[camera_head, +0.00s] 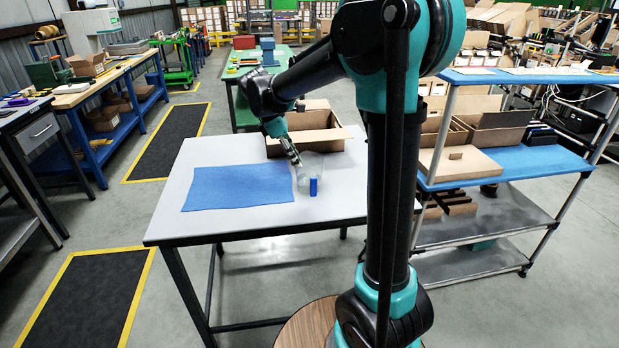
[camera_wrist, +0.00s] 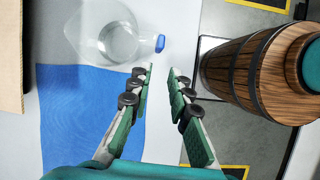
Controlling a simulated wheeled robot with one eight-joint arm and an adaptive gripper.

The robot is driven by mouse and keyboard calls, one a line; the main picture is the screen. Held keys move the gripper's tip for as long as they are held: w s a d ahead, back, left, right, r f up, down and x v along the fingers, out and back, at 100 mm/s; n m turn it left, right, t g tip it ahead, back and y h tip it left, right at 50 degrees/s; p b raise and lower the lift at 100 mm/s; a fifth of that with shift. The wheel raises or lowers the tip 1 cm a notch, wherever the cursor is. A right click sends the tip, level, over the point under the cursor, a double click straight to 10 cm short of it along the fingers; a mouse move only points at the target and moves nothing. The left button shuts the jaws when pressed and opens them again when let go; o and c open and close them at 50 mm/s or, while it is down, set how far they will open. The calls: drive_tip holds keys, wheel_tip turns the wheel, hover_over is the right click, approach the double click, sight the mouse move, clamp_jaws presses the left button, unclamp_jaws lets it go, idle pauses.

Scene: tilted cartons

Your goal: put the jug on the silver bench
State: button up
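In the head view the clear jug (camera_head: 310,165) is on the light grey-topped bench (camera_head: 235,152), at the right edge of a blue mat (camera_head: 238,187).
An open carton (camera_head: 310,130) stands on the bench behind the jug. The blue mat's surface is clear. Blue-framed workbenches (camera_head: 100,85) stand at left.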

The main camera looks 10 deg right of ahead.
hover_over(313, 194)
drive_tip(key=a, duration=0.2)
wheel_tip(313, 194, down, 9)
drive_tip(key=shift+r, duration=0.1)
drive_tip(key=shift+x, duration=2.7)
drive_tip(key=shift+w, duration=0.2)
clamp_jaws()
drive_tip(key=shift+r, duration=0.1)
